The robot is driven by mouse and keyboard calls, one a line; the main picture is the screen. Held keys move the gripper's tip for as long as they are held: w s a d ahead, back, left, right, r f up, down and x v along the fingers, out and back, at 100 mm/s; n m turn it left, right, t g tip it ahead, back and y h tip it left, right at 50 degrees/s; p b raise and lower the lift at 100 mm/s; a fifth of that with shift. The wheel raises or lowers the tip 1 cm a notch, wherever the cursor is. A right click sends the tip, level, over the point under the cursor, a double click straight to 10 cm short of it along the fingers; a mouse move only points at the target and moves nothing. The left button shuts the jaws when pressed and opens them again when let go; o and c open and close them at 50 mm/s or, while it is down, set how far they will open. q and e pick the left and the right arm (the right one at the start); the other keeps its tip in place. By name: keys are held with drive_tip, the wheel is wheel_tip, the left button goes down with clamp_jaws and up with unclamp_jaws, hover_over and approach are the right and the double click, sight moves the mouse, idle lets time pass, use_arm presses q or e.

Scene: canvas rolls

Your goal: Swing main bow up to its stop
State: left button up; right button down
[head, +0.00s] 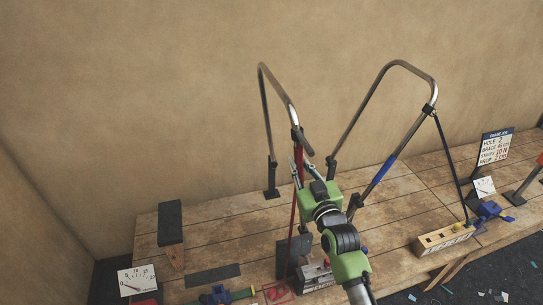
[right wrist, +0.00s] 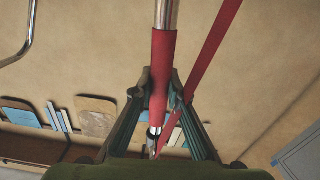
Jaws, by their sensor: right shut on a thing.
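Two bent metal bows stand on the wooden bench; no label shows which is the main one. The left bow (head: 277,83) rises from a dark foot and bends down to a red sleeve (head: 299,158). The right bow (head: 409,66) has a blue sleeve (head: 384,168) and stands raised, with a thin black strut (head: 448,154) at its right leg. My right gripper (head: 298,170) is at the red sleeve. In the right wrist view its fingers (right wrist: 161,80) are shut around the red sleeve (right wrist: 163,65). A red strap (right wrist: 210,62) runs beside it. My left gripper is not in view.
A wooden block with holes (head: 444,239) and a blue clamp (head: 489,211) are at right on the bench (head: 225,208). A job card (head: 495,146) stands behind. A dark-topped post (head: 170,224) and a dial gauge (head: 138,280) are at left. Air above the bows is clear.

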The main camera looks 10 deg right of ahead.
drive_tip(key=shift+d, duration=0.1)
drive_tip(key=d+m, duration=0.1)
drive_tip(key=d, duration=0.1)
drive_tip(key=d+m, duration=0.1)
drive_tip(key=d, duration=0.2)
drive_tip(key=shift+w+d, duration=0.1)
drive_tip(key=shift+d, duration=0.25)
drive_tip(key=c, duration=1.9)
unclamp_jaws()
drive_tip(key=s, duration=1.2)
drive_tip(key=shift+d, duration=0.15)
